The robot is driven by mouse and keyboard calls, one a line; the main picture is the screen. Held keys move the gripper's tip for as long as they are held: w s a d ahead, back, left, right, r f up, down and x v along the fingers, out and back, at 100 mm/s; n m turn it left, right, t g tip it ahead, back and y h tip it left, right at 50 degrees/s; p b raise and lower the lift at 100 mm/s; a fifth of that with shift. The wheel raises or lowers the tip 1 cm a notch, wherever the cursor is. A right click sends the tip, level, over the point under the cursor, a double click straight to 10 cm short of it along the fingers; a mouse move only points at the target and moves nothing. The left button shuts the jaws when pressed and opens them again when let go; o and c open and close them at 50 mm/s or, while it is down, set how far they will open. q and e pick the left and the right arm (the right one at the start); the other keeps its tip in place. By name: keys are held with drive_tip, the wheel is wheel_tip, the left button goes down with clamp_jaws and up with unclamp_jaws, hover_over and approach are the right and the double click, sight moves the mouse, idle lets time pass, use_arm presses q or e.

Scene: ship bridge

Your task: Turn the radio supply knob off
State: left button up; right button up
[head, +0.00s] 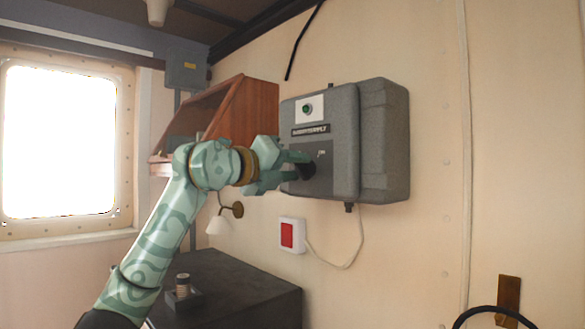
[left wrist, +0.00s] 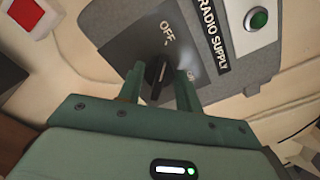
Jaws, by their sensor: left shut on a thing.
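The radio supply box (head: 330,115) is a grey wall unit with a "RADIO SUPPLY" label and a green indicator in a white square. Its black knob (head: 307,171) sits on a dark plate low on the front. In the left wrist view the knob (left wrist: 156,76) stands between the two fingers, below the "OFF" marking. My left gripper (head: 302,166) is shut on the knob; it fills the lower part of the left wrist view (left wrist: 159,92). The fingers partly hide the knob, and I cannot tell its exact setting. My right gripper is not in view.
A wooden wall cabinet (head: 245,108) is left of the box, behind my arm. Below are a wall lamp (head: 220,222), a red-and-white switch (head: 292,236) and a dark cabinet top (head: 235,280). A cable hangs under the box. The wall to its right is largely clear.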

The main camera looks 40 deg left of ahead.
use_arm(q)
drive_tip(key=o, duration=1)
drive_tip(key=s+b, duration=0.1)
drive_tip(key=s, duration=0.4)
drive_tip(key=s+a+b, duration=0.1)
drive_tip(key=s+b, duration=0.1)
drive_tip(key=s, duration=0.4)
drive_tip(key=s+b, duration=0.2)
drive_tip(key=s, duration=0.3)
drive_tip(key=shift+s+a, duration=0.15)
drive_tip(key=shift+a, duration=0.1)
